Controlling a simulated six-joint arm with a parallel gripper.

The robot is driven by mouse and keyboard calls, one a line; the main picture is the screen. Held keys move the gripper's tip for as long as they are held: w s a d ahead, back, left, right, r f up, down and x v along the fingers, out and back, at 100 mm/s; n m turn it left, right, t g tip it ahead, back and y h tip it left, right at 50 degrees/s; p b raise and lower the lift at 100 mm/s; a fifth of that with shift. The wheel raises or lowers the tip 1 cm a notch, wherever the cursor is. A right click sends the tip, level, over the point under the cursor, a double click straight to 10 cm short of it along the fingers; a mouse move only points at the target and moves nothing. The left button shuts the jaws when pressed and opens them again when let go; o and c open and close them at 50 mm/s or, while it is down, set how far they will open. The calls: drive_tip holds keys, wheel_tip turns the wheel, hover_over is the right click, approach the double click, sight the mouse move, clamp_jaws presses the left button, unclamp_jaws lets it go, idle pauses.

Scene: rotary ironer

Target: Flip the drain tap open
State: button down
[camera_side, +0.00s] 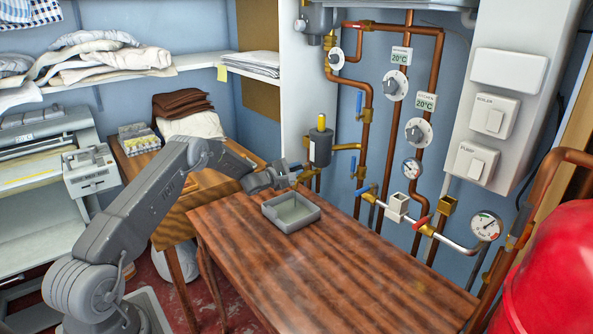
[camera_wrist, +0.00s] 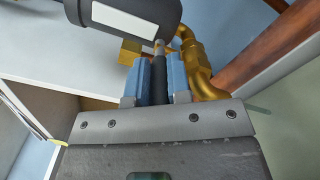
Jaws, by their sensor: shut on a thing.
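My gripper (camera_side: 292,172) is at the lower left of the dark cylinder (camera_side: 320,147) with the yellow cap, just above the table. In the wrist view my gripper (camera_wrist: 158,78) has its two blue fingers closed on a dark, narrow lever (camera_wrist: 158,80), which appears to be the drain tap's handle. The lever points toward the camera, below the cylinder with a white label (camera_wrist: 125,22). A curved brass fitting (camera_wrist: 197,70) is just right of the fingers. In the side view my gripper hides most of the tap.
A grey open tray (camera_side: 291,213) lies on the wooden table (camera_side: 330,270), below and in front of my gripper. Copper pipes (camera_side: 366,125) with dials and blue levers run up the wall to the right. A white panel (camera_wrist: 50,40) stands to the left in the wrist view.

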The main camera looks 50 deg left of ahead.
idle(0.4)
drive_tip(key=c, duration=1.4)
unclamp_jaws()
drive_tip(key=shift+o, duration=0.2)
drive_tip(key=s, duration=1.3)
drive_tip(key=shift+s+a, duration=0.15)
drive_tip(key=shift+s, duration=0.25)
